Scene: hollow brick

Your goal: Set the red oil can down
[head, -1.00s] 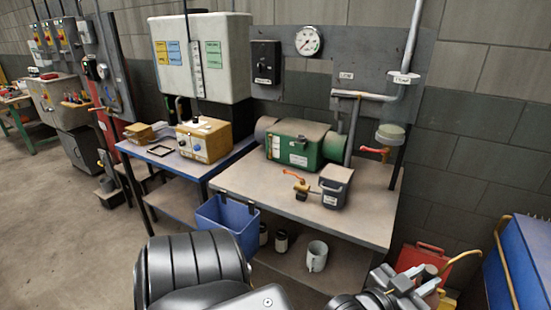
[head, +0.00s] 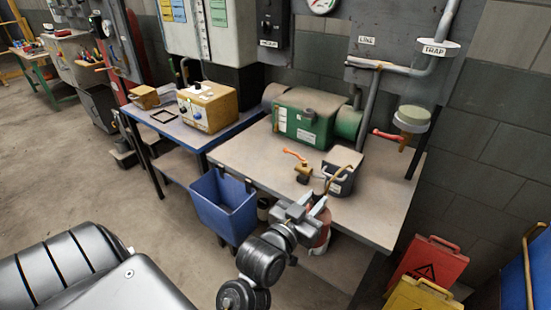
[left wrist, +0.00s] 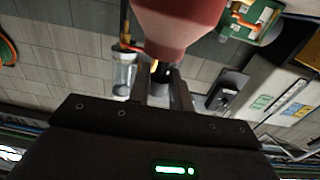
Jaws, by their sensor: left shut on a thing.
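The red oil can (head: 323,228) is held at the front edge of the grey-topped table (head: 245,152). Its body is partly hidden behind my left gripper (head: 312,207), and a thin brass-coloured spout rises in front of the dark box. My left gripper is shut on the can. In the left wrist view the red body (left wrist: 178,22) fills the top middle, with the gripper fingers (left wrist: 164,92) against it. I cannot tell whether the can's base touches anything. My right gripper is not in view.
On the table stand a green machine (head: 303,117), an orange-handled valve (head: 298,165) and a dark box (head: 340,172). A blue bin (head: 224,203) hangs at the left front. The right part of the tabletop is clear. Red (head: 428,262) and yellow (head: 425,293) signs stand at right.

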